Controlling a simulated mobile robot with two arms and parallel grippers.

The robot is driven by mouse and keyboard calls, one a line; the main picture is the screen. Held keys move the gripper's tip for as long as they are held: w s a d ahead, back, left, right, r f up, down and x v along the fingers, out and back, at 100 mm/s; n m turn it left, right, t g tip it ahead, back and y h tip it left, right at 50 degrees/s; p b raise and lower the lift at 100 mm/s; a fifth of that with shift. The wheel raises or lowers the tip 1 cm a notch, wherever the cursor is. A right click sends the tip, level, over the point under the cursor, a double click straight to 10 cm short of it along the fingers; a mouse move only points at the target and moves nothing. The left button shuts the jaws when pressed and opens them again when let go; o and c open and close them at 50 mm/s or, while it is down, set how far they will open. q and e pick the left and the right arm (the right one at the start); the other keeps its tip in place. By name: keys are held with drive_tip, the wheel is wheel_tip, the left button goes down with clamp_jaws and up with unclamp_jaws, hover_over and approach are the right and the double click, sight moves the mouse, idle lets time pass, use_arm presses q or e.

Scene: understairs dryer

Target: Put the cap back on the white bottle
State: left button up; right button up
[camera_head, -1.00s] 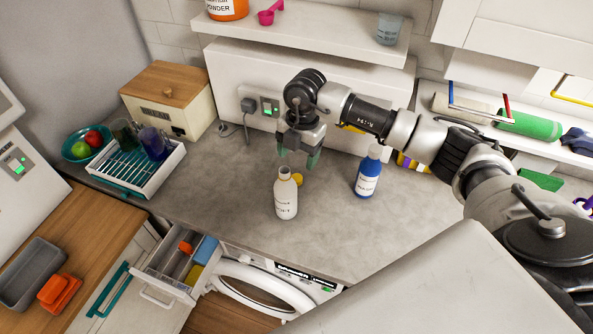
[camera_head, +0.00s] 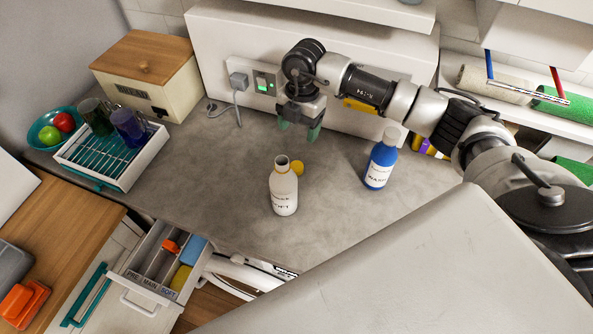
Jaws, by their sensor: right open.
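The white bottle (camera_head: 284,188) stands upright and open on the grey counter, its dark mouth showing at the top. A yellow cap (camera_head: 297,167) lies on the counter just behind and to the right of the bottle's neck, partly hidden by it. My right gripper (camera_head: 300,128) points down behind and above the cap. Its green-tipped fingers are apart with nothing between them. My left gripper is not in the picture.
A blue bottle with a white cap (camera_head: 381,160) stands to the right. A dish rack (camera_head: 112,160) with cups and a wooden-lidded box (camera_head: 145,75) are at the left. An open detergent drawer (camera_head: 157,265) juts out below the counter (camera_head: 225,215). Bare counter surrounds the white bottle.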

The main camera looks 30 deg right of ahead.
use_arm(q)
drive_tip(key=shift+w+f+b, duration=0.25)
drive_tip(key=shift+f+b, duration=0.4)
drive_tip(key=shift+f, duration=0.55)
use_arm(e)
wheel_tip(320, 180, down, 2)
drive_tip(key=shift+w+d+f, duration=0.1)
drive_tip(key=shift+w+f, duration=0.05)
drive_tip(key=shift+f, duration=0.1)
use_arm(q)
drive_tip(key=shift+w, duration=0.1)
use_arm(e)
drive_tip(key=shift+r, duration=0.1)
use_arm(q)
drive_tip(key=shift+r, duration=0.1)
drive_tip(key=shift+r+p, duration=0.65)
drive_tip(key=shift+p, duration=0.05)
use_arm(e)
hover_over(296, 165)
drive_tip(key=shift+w+d+f, duration=0.1)
drive_tip(key=shift+d+f, duration=0.05)
drive_tip(key=shift+f, duration=1.3)
drive_tip(key=shift+w+d+f, duration=0.1)
drive_tip(key=shift+d+f, duration=0.05)
drive_tip(key=shift+f, duration=1.25)
